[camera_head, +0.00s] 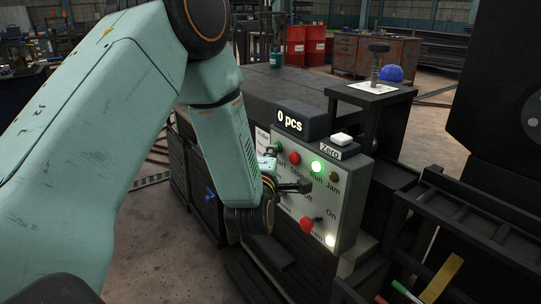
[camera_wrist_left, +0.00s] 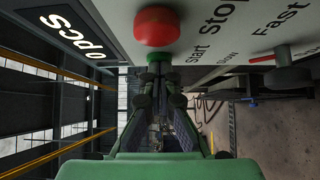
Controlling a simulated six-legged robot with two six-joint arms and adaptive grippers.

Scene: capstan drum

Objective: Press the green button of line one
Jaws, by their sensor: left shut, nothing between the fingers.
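The grey control box (camera_head: 345,200) stands in the middle of the head view. Its green button (camera_head: 277,146) is at the upper left by the "Start" label, partly behind my left gripper (camera_head: 271,153). In the left wrist view the green button (camera_wrist_left: 160,57) shows just past the tips of my left gripper (camera_wrist_left: 155,75). The gripper is shut and empty, with its tips at or very near the button; contact cannot be told. The red Stop button (camera_head: 294,158) is beside it and also shows in the left wrist view (camera_wrist_left: 157,26). My right gripper is out of view.
A dark knob (camera_head: 296,187) juts out below the buttons. A lower red button (camera_head: 307,225) and a lit white lamp (camera_head: 330,240) sit near the box's bottom. A "0 pcs" counter (camera_head: 290,121) and white Zero button (camera_head: 341,139) are on top. A dark rack (camera_head: 470,240) stands right.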

